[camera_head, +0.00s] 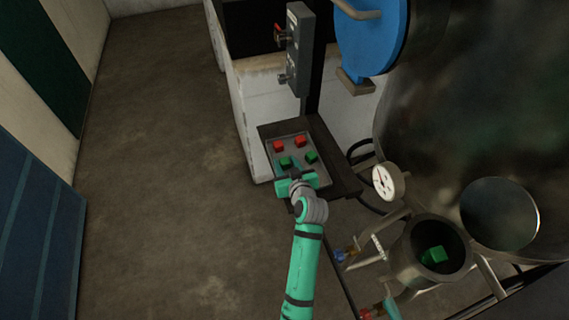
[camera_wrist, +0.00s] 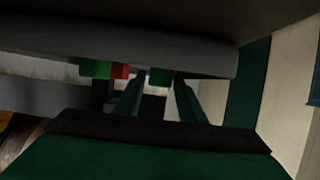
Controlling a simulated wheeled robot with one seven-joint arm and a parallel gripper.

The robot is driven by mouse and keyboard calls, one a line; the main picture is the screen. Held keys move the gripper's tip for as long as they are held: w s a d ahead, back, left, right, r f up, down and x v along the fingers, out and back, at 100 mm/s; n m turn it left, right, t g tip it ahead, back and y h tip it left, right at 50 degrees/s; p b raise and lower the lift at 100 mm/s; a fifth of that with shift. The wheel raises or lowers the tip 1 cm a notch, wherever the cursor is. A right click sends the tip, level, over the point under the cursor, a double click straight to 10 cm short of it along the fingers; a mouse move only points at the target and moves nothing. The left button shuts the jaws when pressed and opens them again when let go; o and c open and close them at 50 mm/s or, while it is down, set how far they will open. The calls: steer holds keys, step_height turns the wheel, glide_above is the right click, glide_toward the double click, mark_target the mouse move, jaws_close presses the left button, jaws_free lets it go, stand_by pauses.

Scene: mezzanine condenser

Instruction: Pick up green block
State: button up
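A grey tray (camera_head: 298,171) holds two green blocks and two red blocks. The nearer-left green block (camera_head: 286,162) sits just beyond my gripper (camera_head: 283,171); the other green block (camera_head: 311,156) is to its right. In the wrist view, my gripper (camera_wrist: 160,84) has its two dark green fingers apart, with a green block (camera_wrist: 160,77) showing between the tips. It appears to be the nearer-left one; I see no clear grip on it. Another green block (camera_wrist: 95,69) shows farther left. A further green block (camera_head: 434,255) lies inside a round metal opening at lower right.
The red blocks (camera_head: 278,146) (camera_head: 301,141) lie at the tray's far side. A grey switch panel (camera_head: 297,50) stands above and behind the tray. A gauge (camera_head: 388,181), pipes and a large metal vessel (camera_head: 450,110) crowd the right. Floor (camera_head: 160,180) at left is clear.

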steer(key=shift+w+a+f, duration=0.1)
steer(key=shift+w+f, duration=0.05)
steer(key=shift+w, duration=0.25)
steer(key=c, duration=0.8)
